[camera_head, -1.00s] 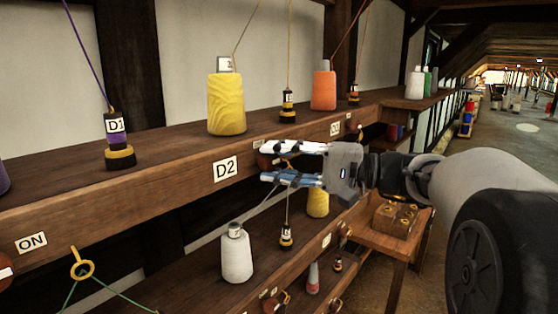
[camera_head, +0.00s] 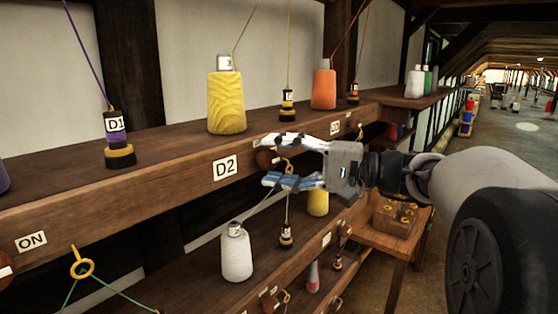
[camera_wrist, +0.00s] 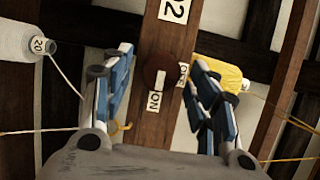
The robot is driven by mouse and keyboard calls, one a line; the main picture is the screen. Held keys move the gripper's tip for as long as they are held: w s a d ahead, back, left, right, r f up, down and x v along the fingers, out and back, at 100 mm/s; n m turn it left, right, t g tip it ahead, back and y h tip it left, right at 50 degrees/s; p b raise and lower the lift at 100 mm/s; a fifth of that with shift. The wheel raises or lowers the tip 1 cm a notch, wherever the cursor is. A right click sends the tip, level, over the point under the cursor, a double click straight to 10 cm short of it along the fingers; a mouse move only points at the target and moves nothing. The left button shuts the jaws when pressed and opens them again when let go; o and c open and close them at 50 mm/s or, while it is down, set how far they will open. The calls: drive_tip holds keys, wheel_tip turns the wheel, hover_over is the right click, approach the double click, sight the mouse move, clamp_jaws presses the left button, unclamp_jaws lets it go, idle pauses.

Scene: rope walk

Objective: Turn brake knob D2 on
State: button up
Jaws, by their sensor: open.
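The D2 label (camera_head: 225,167) is on the front of the upper wooden beam. The D2 brake knob (camera_head: 265,158), round and red-brown, sits on that beam just right of the label, partly hidden by my gripper. My gripper (camera_head: 270,162) is open, with one finger above and one below the knob's level. In the wrist view the knob (camera_wrist: 153,76) shows between the two spread fingers of my gripper (camera_wrist: 162,60), with a pale mark on it. An ON plate (camera_wrist: 154,101) and another small plate (camera_wrist: 183,73) sit beside it. I cannot see finger contact.
A yellow spool (camera_head: 226,102) and an orange spool (camera_head: 323,90) stand on the upper shelf. A white spool (camera_head: 236,254) stands on the lower shelf. A yellow ring (camera_head: 81,266) with cords hangs from the beam at left. A wooden stand (camera_head: 398,222) is below my arm.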

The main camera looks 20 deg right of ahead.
drive_tip(key=v, duration=1.2)
drive_tip(key=shift+w+f, duration=0.1)
